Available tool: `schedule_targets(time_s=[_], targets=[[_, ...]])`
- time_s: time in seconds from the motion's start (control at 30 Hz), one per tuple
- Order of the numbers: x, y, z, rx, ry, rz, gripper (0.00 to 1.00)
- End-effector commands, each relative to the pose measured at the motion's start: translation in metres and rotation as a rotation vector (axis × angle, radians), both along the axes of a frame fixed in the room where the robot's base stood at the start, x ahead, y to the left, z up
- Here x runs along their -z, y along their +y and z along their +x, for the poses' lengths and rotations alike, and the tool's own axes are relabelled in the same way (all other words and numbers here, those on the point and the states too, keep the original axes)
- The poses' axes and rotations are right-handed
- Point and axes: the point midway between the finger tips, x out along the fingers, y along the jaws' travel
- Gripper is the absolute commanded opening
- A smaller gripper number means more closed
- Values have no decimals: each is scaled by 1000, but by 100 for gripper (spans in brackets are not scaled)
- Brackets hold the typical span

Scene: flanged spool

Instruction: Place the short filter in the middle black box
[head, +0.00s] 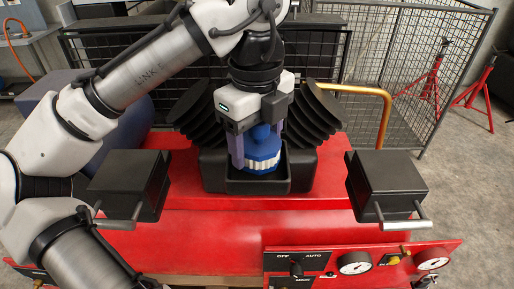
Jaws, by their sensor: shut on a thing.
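My gripper (258,150) points down in the middle of the head view, its fingers on either side of a short filter (262,153) with a blue top and a white ribbed lower band. It is shut on the filter. The filter is upright and low, inside or just above the opening of the middle black box (258,187). The box's front wall is in front of it. I cannot tell whether the filter's base touches the box floor, as the front wall hides it.
Black boxes with metal handles stand on the red machine at left (128,183) and right (386,185). Black bellows (314,113) flank the middle box. A yellow bent pipe (384,105) rises at right. A control panel with gauges (354,263) is in front.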

Motion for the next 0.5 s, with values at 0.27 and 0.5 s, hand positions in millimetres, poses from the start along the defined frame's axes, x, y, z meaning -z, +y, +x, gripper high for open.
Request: schedule_targets(time_s=[0.27,0.5], targets=[[22,0,0,0,-1,-1,38],[23,0,0,0,0,0,38]])
